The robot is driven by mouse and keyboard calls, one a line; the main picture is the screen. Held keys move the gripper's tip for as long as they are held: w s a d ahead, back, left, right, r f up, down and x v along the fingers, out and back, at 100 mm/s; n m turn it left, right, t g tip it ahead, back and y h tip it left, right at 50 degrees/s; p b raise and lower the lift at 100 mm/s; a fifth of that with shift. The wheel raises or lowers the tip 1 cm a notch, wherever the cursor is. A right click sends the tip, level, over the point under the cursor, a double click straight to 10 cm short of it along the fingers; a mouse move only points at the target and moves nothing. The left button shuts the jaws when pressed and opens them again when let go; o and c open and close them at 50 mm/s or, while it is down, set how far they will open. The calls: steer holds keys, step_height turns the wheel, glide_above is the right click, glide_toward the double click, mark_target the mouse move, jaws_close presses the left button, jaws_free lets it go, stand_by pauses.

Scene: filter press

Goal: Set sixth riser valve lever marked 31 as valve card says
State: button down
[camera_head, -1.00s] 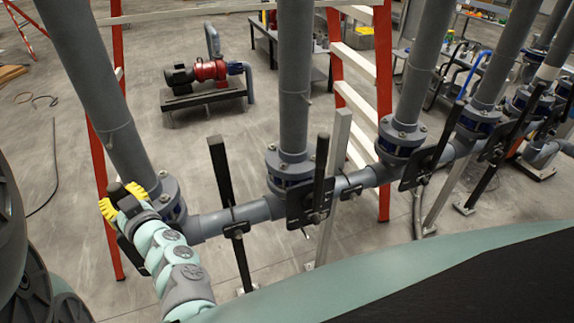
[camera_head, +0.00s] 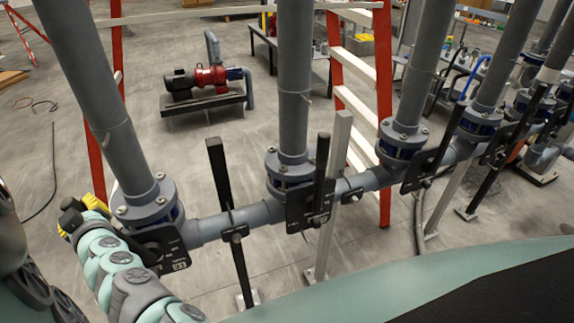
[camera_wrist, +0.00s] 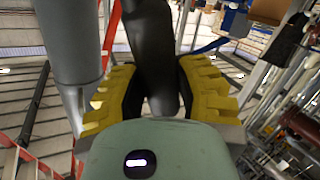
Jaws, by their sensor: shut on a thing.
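The nearest riser valve (camera_head: 160,240), at the left of the head view, has a black plate with a small white marking too small to read surely. My gripper (camera_head: 82,210) is left of this valve, its yellow fingers partly hidden by my own arm. In the wrist view my gripper (camera_wrist: 157,75) has its yellow fingers on either side of a black lever (camera_wrist: 153,45) and is shut on it. In the head view only a dark end of the lever (camera_head: 70,218) shows at the fingers; the rest is hidden. No valve card is legible.
A grey header pipe (camera_head: 260,213) runs right with several more risers and black levers. The neighbouring lever (camera_head: 321,170) stands nearly upright. A black support post (camera_head: 220,175) rises between the two valves. A red ladder (camera_head: 385,90) and a pump (camera_head: 210,78) stand behind.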

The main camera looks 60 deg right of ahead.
steer(key=w+a+f+n+g+h+b, duration=0.2)
steer(key=w+a+f+n+b, duration=0.3)
steer(key=a+f+b, duration=0.5)
steer(key=shift+w+n+g+b, duration=0.3)
steer(key=shift+w+g+b, duration=0.25)
steer(key=shift+w+g, duration=0.2)
steer(key=c, duration=0.6)
jaws_free()
steer(key=shift+d, duration=0.1)
steer(key=shift+r, duration=0.1)
steer(key=shift+v, duration=5.95)
steer(key=shift+a, duration=0.2)
